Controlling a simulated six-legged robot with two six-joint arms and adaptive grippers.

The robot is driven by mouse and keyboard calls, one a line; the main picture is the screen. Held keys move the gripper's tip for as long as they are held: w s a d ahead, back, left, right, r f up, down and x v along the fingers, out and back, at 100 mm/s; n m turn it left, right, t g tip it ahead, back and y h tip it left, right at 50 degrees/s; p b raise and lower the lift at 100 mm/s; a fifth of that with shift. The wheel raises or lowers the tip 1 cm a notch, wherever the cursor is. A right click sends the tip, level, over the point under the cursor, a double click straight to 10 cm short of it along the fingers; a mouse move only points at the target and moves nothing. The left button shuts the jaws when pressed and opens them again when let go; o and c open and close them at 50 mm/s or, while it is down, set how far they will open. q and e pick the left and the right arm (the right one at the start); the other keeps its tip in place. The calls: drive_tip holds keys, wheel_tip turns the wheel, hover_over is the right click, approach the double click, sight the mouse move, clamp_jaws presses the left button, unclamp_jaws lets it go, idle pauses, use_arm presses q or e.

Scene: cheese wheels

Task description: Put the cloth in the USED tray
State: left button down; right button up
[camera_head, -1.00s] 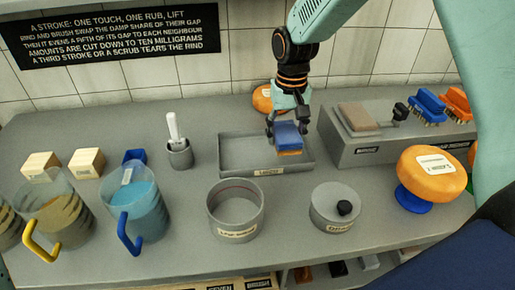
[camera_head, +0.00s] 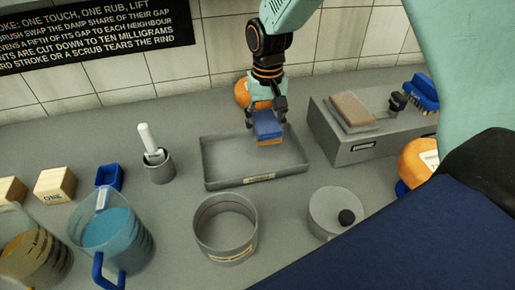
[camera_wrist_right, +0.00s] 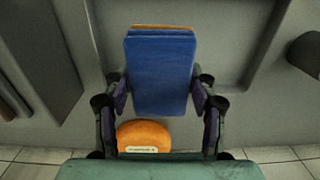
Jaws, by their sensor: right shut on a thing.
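The cloth (camera_head: 268,125) is a folded blue pad with an orange layer along its edge. My right gripper (camera_head: 266,107) is shut on it, a finger on either side. In the head view they are over the back right part of a shallow grey tray (camera_head: 205,165), whose front label is too small to read. I cannot tell whether the cloth touches the tray floor. In the right wrist view the cloth (camera_wrist_right: 160,75) sits flat between the fingers (camera_wrist_right: 160,95), with grey surface beyond it. My left gripper is not in view.
An orange cheese wheel (camera_head: 241,93) stands behind the tray. A grey raised block (camera_head: 370,140) is to its right. In front are a round grey container (camera_head: 225,228) and a lidded pot (camera_head: 335,213). A cup (camera_head: 158,168) and blue jug (camera_head: 112,240) stand left.

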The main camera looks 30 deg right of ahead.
sight(263, 123)
drive_tip(key=f, duration=0.1)
drive_tip(key=a+f, duration=0.1)
drive_tip(key=f, duration=0.1)
drive_tip(key=shift+s+a+f, duration=0.25)
drive_tip(key=shift+a+f, duration=0.1)
drive_tip(key=f, duration=0.2)
drive_tip(key=d+f, duration=0.1)
drive_tip(key=f, duration=0.1)
drive_tip(key=shift+d, duration=0.15)
drive_tip(key=shift+a+r, duration=0.1)
drive_tip(key=shift+a, duration=0.4)
drive_tip(key=o, duration=0.6)
drive_tip(key=shift+d+f, duration=0.15)
drive_tip(key=shift+f, duration=0.1)
drive_tip(key=o, duration=0.3)
drive_tip(key=shift+d, duration=0.25)
drive_tip(key=shift+o, duration=1)
drive_tip(key=shift+a, duration=0.35)
drive_tip(key=shift+w+d+r, duration=0.1)
drive_tip(key=shift+d+r, duration=0.1)
drive_tip(key=shift+r, duration=0.2)
wheel_tip(263, 123, up, 10)
drive_tip(key=shift+r, duration=0.25)
drive_tip(key=shift+d+r, duration=0.1)
drive_tip(key=shift+r, duration=0.5)
